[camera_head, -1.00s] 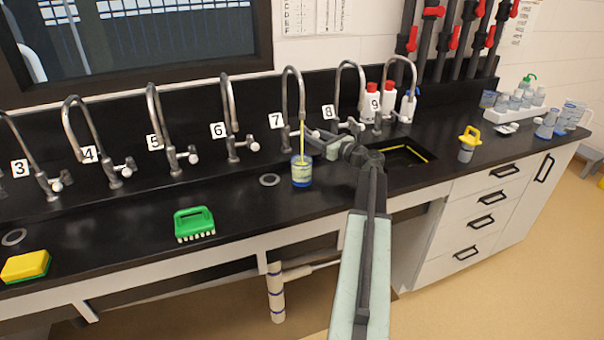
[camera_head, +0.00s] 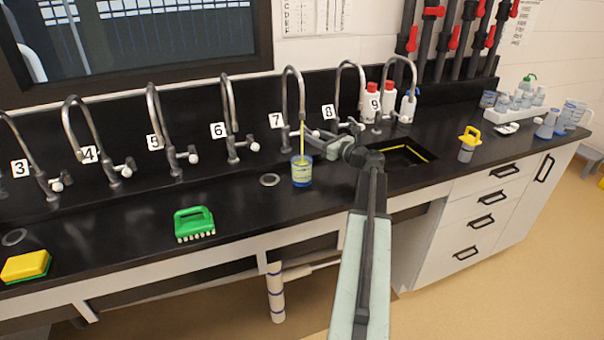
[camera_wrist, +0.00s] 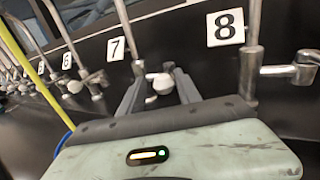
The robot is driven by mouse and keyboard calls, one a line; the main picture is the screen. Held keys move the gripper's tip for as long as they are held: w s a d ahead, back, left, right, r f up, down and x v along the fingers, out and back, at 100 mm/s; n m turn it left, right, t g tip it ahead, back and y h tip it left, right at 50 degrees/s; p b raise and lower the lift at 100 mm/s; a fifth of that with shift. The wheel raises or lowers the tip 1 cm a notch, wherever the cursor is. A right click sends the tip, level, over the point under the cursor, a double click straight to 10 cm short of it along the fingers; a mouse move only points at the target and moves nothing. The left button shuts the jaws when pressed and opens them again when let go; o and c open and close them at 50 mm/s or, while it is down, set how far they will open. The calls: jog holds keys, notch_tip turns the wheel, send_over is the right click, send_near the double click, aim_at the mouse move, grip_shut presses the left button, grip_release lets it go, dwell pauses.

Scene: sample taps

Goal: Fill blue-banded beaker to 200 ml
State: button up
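The blue-banded beaker (camera_head: 301,174) stands upright on the counter under tap 7 (camera_head: 290,88). A thin yellow stream (camera_head: 302,142) runs from the spout into it. Pale yellowish liquid shows inside, but the scale is too small to read. In the wrist view the stream (camera_wrist: 38,82) and a bit of the beaker's blue rim (camera_wrist: 62,142) show at left. My gripper (camera_head: 322,141) is right of the stream, at tap 7's valve. In the wrist view its fingers (camera_wrist: 160,80) are apart, with the white tap knob (camera_wrist: 163,84) between them. Whether they touch it is unclear.
A sink (camera_head: 405,154) lies right of the beaker. A green brush (camera_head: 194,224) and a yellow sponge (camera_head: 25,266) lie at left. A yellow-topped bottle (camera_head: 468,144) stands at right. Neighbouring tap 8 (camera_head: 350,90) is close to my gripper. The counter left of the beaker is mostly clear.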

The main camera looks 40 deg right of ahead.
dwell(0.4)
jog(key=s+a, duration=0.1)
jog(key=s, duration=0.5)
jog(key=shift+s, duration=0.4)
dwell(0.4)
dwell(0.4)
